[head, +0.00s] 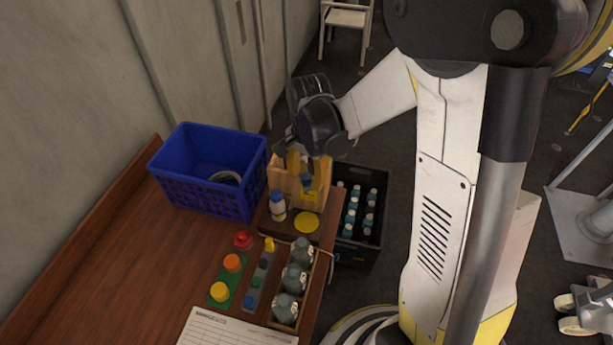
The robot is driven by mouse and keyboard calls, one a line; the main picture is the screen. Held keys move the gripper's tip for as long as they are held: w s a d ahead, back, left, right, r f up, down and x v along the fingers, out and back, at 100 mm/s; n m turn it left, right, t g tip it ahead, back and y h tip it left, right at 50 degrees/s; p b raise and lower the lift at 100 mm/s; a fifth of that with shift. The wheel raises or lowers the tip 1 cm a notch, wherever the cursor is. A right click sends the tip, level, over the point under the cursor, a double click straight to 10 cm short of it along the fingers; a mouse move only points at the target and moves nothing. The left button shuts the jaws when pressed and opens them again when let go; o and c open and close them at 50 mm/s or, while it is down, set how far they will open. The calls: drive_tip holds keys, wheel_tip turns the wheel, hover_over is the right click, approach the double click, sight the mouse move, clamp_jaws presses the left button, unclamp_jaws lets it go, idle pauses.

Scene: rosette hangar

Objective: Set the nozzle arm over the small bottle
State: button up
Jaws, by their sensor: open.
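A wooden stand (318,191) with yellow parts stands at the right edge of the brown table. I cannot clearly make out which part of it is the nozzle arm. A small white bottle (278,208) with a dark blue cap stands upright just left of the stand. Another small blue item (307,182) shows within the stand, partly hidden. A flat yellow disc (307,222) lies in front of the stand. My gripper (289,153) is open above the stand's back left. Its dark body hides the stand's top, and I cannot tell whether the fingers touch it.
A blue crate (176,185) with a ring-shaped item inside stands behind left. Grey bottles stand in a wooden rack (272,316) in front. Coloured caps (232,263), small blocks and a paper sheet (235,332) lie nearby. A black crate (357,253) of bottles stands right. The table's left is clear.

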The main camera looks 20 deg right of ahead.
clamp_jaws()
drive_tip(key=shift+a, duration=0.1)
drive_tip(key=shift+w+a+m+b, duration=0.55)
drive_tip(key=shift+w+a+m, duration=0.4)
drive_tip(key=shift+m, duration=0.7)
drive_tip(key=shift+w+a+m+b, duration=0.6)
drive_tip(key=shift+a+m, duration=0.65)
drive_tip(key=shift+m, duration=0.45)
drive_tip(key=shift+w+a+m+b, duration=0.5)
drive_tip(key=shift+w+a+m, duration=0.45)
drive_tip(key=shift+m, duration=0.7)
drive_tip(key=shift+s+a, duration=0.15)
